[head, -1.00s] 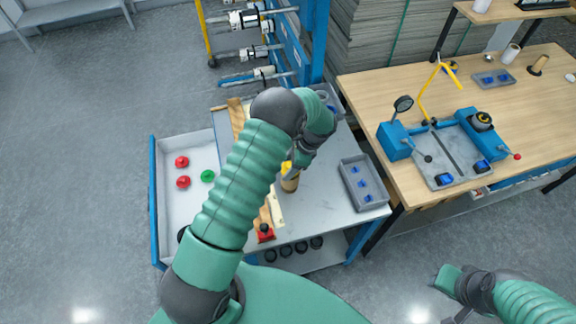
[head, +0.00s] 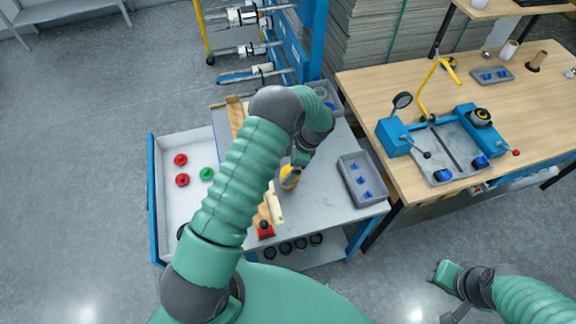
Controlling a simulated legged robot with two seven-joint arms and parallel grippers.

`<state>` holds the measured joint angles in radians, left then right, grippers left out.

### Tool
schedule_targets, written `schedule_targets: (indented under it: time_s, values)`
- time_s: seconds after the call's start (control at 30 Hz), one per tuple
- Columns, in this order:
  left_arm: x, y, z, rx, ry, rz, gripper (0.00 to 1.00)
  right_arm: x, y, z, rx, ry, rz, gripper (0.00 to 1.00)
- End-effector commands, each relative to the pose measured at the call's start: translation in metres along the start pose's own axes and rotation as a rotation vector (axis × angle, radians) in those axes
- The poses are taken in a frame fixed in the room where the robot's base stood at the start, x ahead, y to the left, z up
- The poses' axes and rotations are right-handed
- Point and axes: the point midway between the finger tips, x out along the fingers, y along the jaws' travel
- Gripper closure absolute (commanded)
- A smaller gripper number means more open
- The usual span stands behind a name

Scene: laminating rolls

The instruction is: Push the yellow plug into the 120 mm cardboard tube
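The yellow plug (head: 290,171) shows just below my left gripper (head: 296,161), over the grey cart top. The short cardboard tube (head: 288,184) is directly under the plug, and its outline is small and partly hidden. How deep the plug sits in the tube cannot be told. My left arm reaches over the cart from the bottom left and hides part of the top. The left fingers point down at the plug; whether they grip it or only touch it is unclear. My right gripper (head: 443,290) hangs over the floor at the bottom right, away from the cart.
A white side tray (head: 178,215) holds red and green plugs. A grey tray (head: 347,170) with several blue pieces lies on the cart's right. A wooden fixture with a red block (head: 265,230) stands near the front. A wooden bench (head: 375,90) with a blue device is at right.

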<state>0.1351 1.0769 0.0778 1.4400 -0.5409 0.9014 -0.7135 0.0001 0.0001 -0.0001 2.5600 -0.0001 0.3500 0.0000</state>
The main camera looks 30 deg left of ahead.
Motion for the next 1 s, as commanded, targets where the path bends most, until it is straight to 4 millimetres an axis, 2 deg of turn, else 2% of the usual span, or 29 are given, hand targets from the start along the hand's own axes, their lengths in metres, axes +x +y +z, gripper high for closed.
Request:
schedule_targets:
  time_s: [0.03,0.1,0.23,0.37,0.6,0.7,0.83,1.0]
  values:
    - [0.006,-0.001,-0.005,-0.003,0.012,-0.005,0.17,0.002,0.0,0.001,0.0,0.0,0.0,0.67]
    - [0.004,-0.001,-0.005,-0.003,0.012,-0.007,0.17,0.003,0.0,0.001,0.0,0.0,0.0,0.67]
    - [-0.013,-0.002,-0.006,-0.003,0.013,-0.012,0.17,0.007,0.0,0.002,0.0,0.0,0.0,0.67]
    - [-0.048,0.002,-0.006,-0.003,0.01,-0.017,0.17,0.015,0.0,0.003,0.0,0.0,0.0,0.67]
    - [-0.123,0.011,-0.003,-0.004,0.004,-0.018,0.17,0.026,0.0,0.006,0.0,0.0,0.0,0.67]
    - [-0.148,0.012,-0.002,-0.005,0.002,-0.017,0.17,0.028,0.0,0.007,0.0,0.0,0.0,0.67]
    - [-0.168,0.013,-0.002,-0.005,0.0,-0.014,0.17,0.03,0.0,0.007,0.0,0.0,0.0,0.67]
    - [-0.176,0.013,-0.001,-0.004,-0.002,-0.011,0.17,0.03,0.0,0.007,0.0,0.0,0.0,0.67]
